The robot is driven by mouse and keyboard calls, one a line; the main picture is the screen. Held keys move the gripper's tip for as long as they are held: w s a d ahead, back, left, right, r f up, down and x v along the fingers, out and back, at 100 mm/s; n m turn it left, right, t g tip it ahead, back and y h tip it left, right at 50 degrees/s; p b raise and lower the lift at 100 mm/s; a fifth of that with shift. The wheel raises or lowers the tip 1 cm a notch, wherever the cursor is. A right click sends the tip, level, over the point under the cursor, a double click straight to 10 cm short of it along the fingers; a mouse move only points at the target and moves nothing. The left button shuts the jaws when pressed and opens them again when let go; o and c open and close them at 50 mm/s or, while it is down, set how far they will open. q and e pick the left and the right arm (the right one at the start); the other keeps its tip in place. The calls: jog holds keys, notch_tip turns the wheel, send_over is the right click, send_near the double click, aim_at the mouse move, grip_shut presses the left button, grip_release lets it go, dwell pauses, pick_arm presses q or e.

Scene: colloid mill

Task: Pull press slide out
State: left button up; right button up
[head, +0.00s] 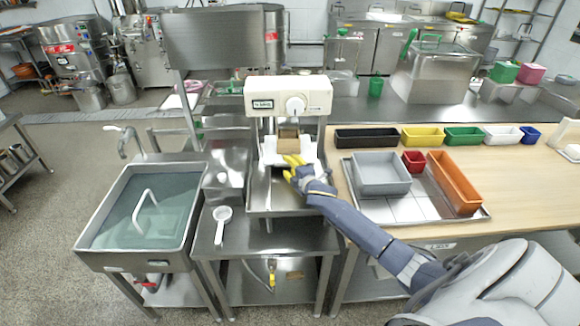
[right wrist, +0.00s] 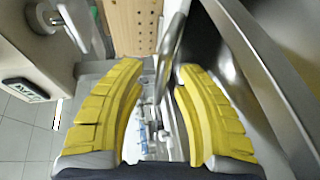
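The press (head: 289,96) is a white machine with a round dial, standing on the steel bench. Its slide (head: 289,152) is a white tray beneath the head, with a brown block (head: 288,138) above it; the block's perforated face shows in the right wrist view (right wrist: 128,28). My right gripper (head: 288,165), with yellow fingers, is at the slide's front edge. In the right wrist view its fingers (right wrist: 162,66) are apart, and a curved metal bar (right wrist: 172,50), seemingly the slide's handle, runs at the gap between the tips. Firm contact cannot be told. My left gripper is not in view.
A white scoop (head: 221,222) lies on the bench at the left, beside a sink (head: 88,232). At the right, a wooden table (head: 520,168) holds a tray with a grey bin (head: 380,174), a red box and an orange box. The bench in front of the press is clear.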

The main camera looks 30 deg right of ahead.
jog(key=shift+o, duration=0.5)
grip_shut()
